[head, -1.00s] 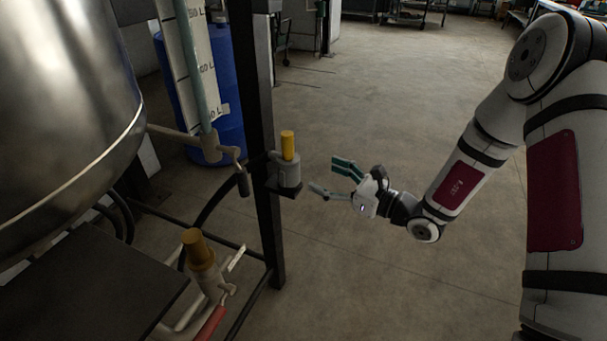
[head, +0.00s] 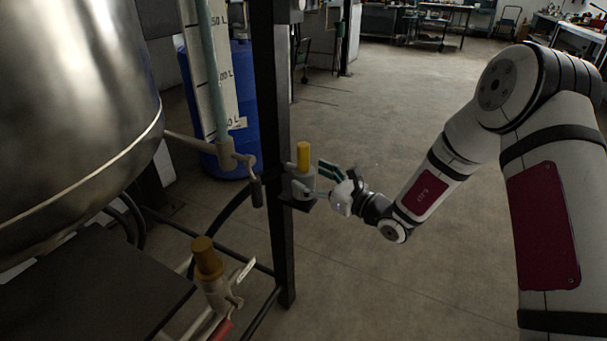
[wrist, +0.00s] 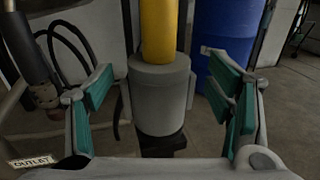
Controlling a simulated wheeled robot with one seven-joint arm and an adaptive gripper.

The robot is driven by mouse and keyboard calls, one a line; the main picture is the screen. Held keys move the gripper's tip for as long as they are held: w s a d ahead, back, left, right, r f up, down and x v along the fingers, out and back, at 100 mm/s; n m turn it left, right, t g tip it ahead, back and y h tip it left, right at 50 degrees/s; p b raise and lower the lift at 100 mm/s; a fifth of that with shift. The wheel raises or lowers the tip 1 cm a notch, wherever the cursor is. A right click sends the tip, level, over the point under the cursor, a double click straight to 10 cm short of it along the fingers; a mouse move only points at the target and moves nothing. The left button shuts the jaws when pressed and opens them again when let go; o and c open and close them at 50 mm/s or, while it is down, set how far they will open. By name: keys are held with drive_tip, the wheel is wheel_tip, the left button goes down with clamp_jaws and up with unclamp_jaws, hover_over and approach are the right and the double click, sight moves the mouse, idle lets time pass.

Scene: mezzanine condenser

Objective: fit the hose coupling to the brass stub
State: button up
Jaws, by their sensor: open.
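The hose coupling is a grey cylinder (head: 304,184) with a yellow upper part (head: 304,156). It stands upright on a small dark bracket on the black post. My gripper (head: 319,181) is open at the coupling's right side. In the wrist view, the coupling (wrist: 160,95) stands between the spread green-padded fingers of my gripper (wrist: 162,92), with gaps on both sides. I cannot tell whether it is fully within the fingers' reach. The brass stub (head: 207,258) points up from a grey valve at the lower left, apart from my gripper.
The black post (head: 277,130) stands just left of the coupling. A steel tank (head: 70,110) fills the left, with a dark flat plate (head: 90,290) below it. A blue barrel (head: 243,110) is behind. A white tag (wrist: 32,162) shows beside the left finger. The floor right is clear.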

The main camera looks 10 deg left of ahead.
sight(295, 168)
drive_tip(key=x, duration=0.3)
drive_tip(key=shift+a+f+b, duration=0.1)
drive_tip(key=shift+f+b, duration=0.05)
drive_tip(key=shift+b, duration=0.15)
drive_tip(key=c, duration=1.7)
drive_tip(key=shift+o, duration=0.2)
